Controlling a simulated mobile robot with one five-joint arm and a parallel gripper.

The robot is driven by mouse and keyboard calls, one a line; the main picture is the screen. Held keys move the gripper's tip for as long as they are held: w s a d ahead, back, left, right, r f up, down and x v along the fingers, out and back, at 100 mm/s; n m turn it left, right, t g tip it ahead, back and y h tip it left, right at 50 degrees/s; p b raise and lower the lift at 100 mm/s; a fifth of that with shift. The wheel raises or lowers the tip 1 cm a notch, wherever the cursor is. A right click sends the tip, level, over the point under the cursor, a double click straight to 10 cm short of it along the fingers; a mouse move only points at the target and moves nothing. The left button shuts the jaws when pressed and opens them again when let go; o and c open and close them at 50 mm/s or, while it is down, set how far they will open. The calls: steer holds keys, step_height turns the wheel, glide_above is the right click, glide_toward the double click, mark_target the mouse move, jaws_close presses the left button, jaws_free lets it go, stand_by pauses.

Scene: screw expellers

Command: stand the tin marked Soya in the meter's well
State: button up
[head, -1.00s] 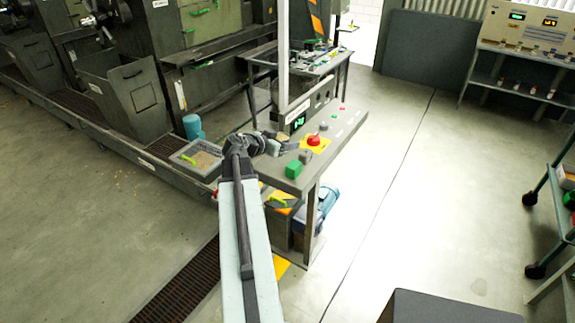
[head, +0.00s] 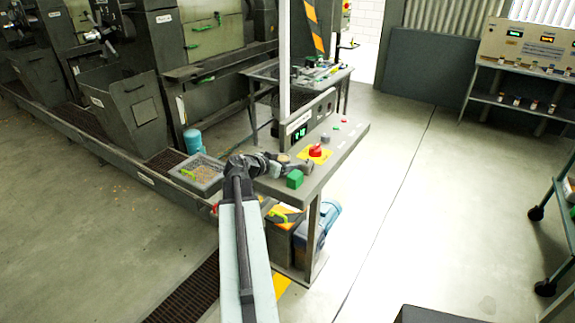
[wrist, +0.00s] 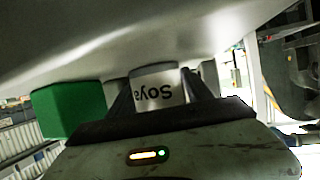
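The Soya tin (wrist: 160,88) is a pale, silvery tin with its label upside down in the wrist view. It sits between the two fingers of my gripper (wrist: 158,98), which press close on both sides, so the gripper looks shut on it. In the head view my gripper (head: 279,161) is low over the front part of the table, left of the green block (head: 295,179). The tin's tan top (head: 283,158) shows faintly there. A dark box with a green display (head: 300,131), apparently the meter, stands behind. I cannot make out its well.
A red button on a yellow plate (head: 316,152) is on the table (head: 335,143), right of the gripper. The green block (wrist: 70,110) also shows left in the wrist view. Open floor lies to the right.

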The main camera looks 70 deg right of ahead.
steer(key=shift+r, duration=0.15)
steer(key=p+v, duration=0.5)
steer(key=v, duration=0.6)
steer(key=shift+w+a+r, duration=0.1)
steer(key=shift+a, duration=0.05)
steer(key=shift+w+a, duration=0.15)
steer(key=shift+a, duration=0.15)
